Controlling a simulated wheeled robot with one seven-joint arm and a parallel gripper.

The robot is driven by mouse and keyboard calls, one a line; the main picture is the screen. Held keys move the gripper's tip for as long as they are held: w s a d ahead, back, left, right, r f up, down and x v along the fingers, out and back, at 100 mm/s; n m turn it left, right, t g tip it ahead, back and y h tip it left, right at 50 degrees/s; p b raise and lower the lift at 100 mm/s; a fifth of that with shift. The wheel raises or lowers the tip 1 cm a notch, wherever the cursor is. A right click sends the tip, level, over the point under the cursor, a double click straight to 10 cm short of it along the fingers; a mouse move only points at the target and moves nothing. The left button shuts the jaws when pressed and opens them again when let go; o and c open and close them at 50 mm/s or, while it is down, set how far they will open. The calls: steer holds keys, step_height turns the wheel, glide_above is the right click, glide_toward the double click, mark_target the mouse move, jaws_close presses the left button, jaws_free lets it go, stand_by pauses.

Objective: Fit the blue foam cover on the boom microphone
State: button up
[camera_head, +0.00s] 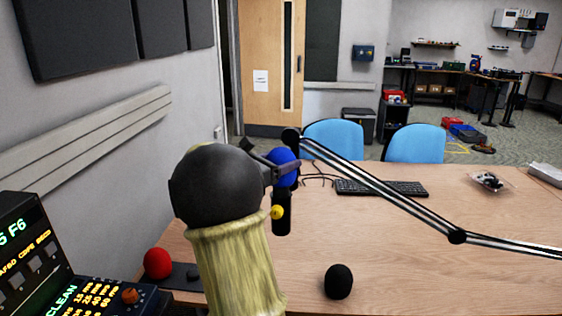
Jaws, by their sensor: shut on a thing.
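The blue foam cover (281,156) is held in my gripper (282,168), whose fingers are closed around it. My arm's rounded wrist hides part of the view on the left. The boom microphone (282,214) is a black upright cylinder with a yellow knob on its side. The blue cover appears directly above the microphone's top in the picture. I cannot tell whether it is seated on the microphone or only in line with it. The boom arm (380,187) runs from behind the gripper down to the right.
A red foam ball (158,263) sits at the left near a lit control panel (90,295). A black foam ball (338,281) lies on the wooden desk (420,280). A keyboard (381,188) and a clear packet (488,182) lie further back. Two blue chairs (415,143) stand behind.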

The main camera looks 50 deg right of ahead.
steer(key=shift+f+b, duration=1.8)
steer(key=shift+b, duration=0.65)
stand_by(0.5)
stand_by(0.4)
steer(key=o, duration=1)
steer(key=shift+o, duration=0.6)
steer(key=shift+o, duration=0.7)
steer(key=shift+r, duration=0.15)
steer(key=shift+r+p, duration=0.85)
steer(key=shift+r, duration=2.55)
